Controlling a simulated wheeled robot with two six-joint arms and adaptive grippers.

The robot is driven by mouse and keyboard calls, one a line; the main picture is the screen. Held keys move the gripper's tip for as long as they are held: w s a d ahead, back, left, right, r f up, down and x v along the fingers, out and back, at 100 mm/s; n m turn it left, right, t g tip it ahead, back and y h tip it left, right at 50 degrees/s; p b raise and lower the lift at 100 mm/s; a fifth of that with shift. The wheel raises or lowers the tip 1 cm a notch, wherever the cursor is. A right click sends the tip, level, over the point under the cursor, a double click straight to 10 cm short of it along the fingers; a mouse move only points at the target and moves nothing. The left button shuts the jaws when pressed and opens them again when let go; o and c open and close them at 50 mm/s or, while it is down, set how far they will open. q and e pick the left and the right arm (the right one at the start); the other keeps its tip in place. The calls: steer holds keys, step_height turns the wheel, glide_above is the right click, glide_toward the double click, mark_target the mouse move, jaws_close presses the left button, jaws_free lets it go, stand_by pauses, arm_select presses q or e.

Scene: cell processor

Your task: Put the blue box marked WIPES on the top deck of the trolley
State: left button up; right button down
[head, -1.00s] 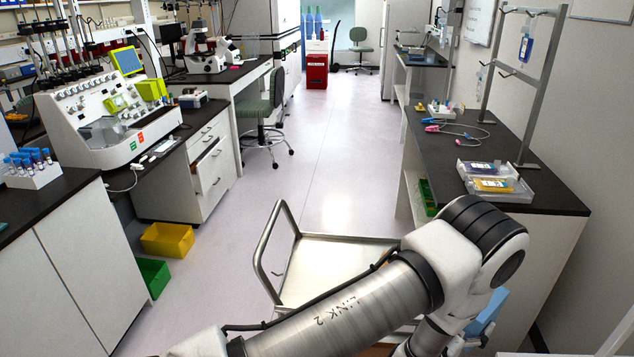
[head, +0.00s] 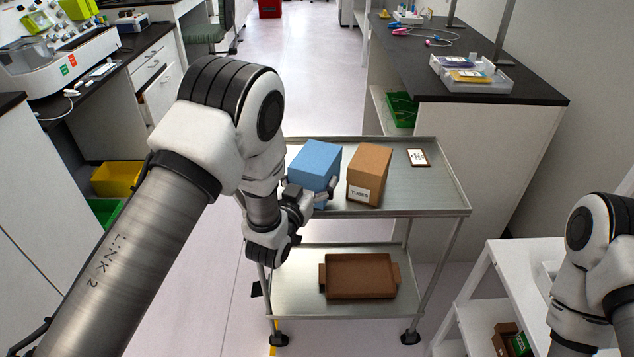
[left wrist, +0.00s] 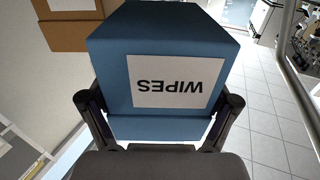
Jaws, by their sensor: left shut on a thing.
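The blue box (head: 316,160) is at the left part of the trolley's top deck (head: 428,192) in the head view. My left gripper (head: 312,196) is shut on it from the near side. In the left wrist view the blue box (left wrist: 165,30) sits between the two fingers, its white WIPES label (left wrist: 180,82) upside down in the picture. The box's underside is hidden, so I cannot tell whether it touches the deck. My right arm shows at the right edge of the head view, but its gripper is out of view.
A brown box marked TUBES (head: 369,172) stands close to the right of the blue box. A small framed card (head: 418,158) lies farther right on the deck. A brown tray (head: 360,277) is on the lower deck. A white shelf unit (head: 492,262) stands at right.

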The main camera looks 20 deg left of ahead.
arm_select(q)
steer(key=w, duration=0.3)
steer(key=w+a+b, duration=0.1)
steer(key=w, duration=0.1)
steer(key=shift+f, duration=0.35)
step_height(320, 180, down, 4)
steer(key=shift+r+b, duration=0.2)
steer(key=shift+b, duration=1)
steer(key=shift+w+r, duration=0.1)
steer(key=o, duration=1.4)
steer(key=shift+o, duration=0.2)
